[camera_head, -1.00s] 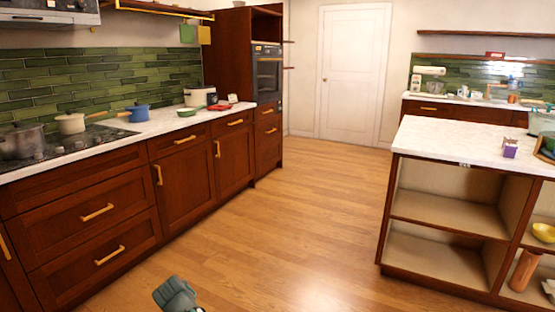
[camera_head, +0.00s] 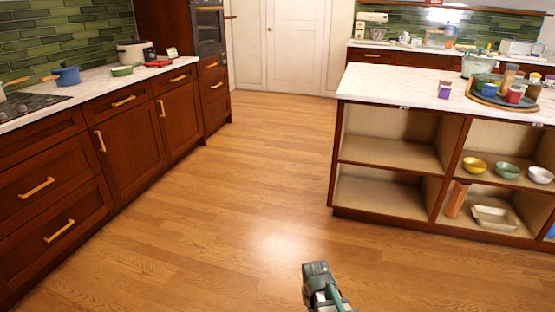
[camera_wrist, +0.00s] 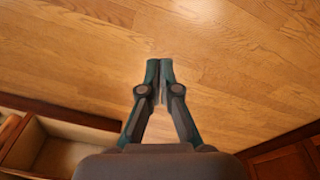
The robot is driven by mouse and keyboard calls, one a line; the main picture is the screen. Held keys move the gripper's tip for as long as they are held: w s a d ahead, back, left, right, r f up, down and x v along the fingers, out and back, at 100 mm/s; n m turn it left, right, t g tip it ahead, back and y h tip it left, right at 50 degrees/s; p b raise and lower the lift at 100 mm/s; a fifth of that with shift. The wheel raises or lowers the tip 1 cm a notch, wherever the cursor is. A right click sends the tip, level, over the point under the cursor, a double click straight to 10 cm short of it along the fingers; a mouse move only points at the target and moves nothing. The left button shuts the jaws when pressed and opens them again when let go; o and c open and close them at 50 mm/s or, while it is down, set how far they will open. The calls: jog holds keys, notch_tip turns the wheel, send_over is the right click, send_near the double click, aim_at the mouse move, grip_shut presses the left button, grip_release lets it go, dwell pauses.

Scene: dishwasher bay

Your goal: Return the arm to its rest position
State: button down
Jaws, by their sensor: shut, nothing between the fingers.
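My gripper (camera_wrist: 159,72) is shut and empty in the wrist view, its two fingers together over the bare wood floor. In the head view my gripper (camera_head: 316,268) shows at the bottom edge, right of the middle, in front of open floor. It touches nothing there. The rest of my arm is out of the head view.
A kitchen island (camera_head: 341,97) with open shelves stands at the right. A counter with wooden cabinets (camera_head: 125,160) runs along the left. The wood floor (camera_head: 220,210) between them is clear. A white door (camera_head: 297,45) is at the back.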

jog(key=s+d+f+m+g, duration=0.1)
jog(key=s+d+f, duration=0.1)
jog(key=s+d, duration=0.4)
jog(key=s+f+g, duration=0.3)
jog(key=s+f, duration=0.2)
jog(key=s, duration=0.5)
jog(key=s+f+g, duration=0.3)
jog(key=s+f, duration=0.2)
jog(key=s, duration=0.6)
jog(key=s+f+g, duration=0.3)
jog(key=s+f, duration=0.2)
jog(key=s, duration=0.5)
notch_tip(320, 180, up, 15)
jog(key=w+t+p, duration=0.1)
jog(key=w+p, duration=0.1)
jog(key=p, duration=1.6)
jog(key=shift+w+a+r+t, duration=0.2)
jog(key=shift+a+t, duration=0.1)
jog(key=shift+t, duration=0.1)
